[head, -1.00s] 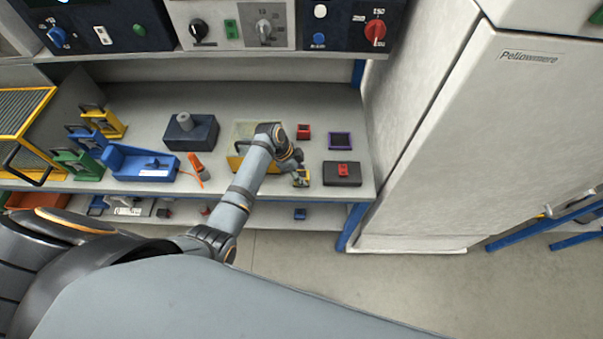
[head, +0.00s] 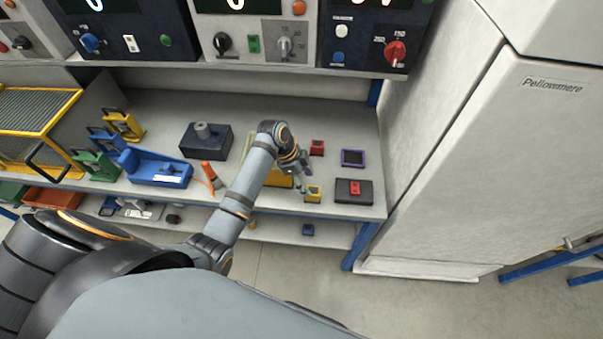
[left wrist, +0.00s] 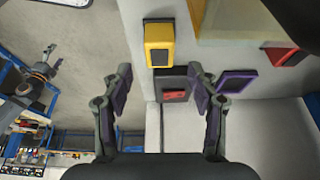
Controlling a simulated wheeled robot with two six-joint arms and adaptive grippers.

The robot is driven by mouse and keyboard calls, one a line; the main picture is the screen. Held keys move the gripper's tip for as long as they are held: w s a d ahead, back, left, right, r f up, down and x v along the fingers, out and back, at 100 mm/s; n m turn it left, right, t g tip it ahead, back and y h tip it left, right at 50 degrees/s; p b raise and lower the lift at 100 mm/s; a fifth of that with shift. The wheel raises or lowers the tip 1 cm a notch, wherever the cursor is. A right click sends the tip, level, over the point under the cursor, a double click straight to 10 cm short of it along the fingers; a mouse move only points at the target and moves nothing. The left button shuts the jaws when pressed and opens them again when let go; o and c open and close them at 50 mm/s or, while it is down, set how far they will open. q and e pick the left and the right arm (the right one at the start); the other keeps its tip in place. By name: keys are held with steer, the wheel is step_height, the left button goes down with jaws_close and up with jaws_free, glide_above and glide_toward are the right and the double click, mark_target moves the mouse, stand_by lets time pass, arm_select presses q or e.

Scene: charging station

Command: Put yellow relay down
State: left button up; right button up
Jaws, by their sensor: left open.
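The yellow relay (head: 313,194), a small yellow block with a dark face, rests on the bench top near its front edge. It also shows in the left wrist view (left wrist: 159,46), beyond the fingers. My left gripper (head: 302,180) is open and empty, just to the left of the relay and apart from it in the head view. In the left wrist view its two purple-padded fingers (left wrist: 160,76) are spread wide with nothing between them.
A dark block (head: 344,189) with a red piece (head: 354,187) lies right of the relay. A purple-framed square (head: 352,158) and a red relay (head: 317,147) lie behind. A yellow bin (head: 279,179) is close left of my gripper. A tall white cabinet (head: 460,150) borders the bench's right end.

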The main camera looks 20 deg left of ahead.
arm_select(q)
steer(key=v, duration=0.5)
steer(key=shift+a+r, duration=0.15)
steer(key=shift+r, duration=0.25)
steer(key=shift+s+f, duration=0.1)
steer(key=shift+s, duration=0.05)
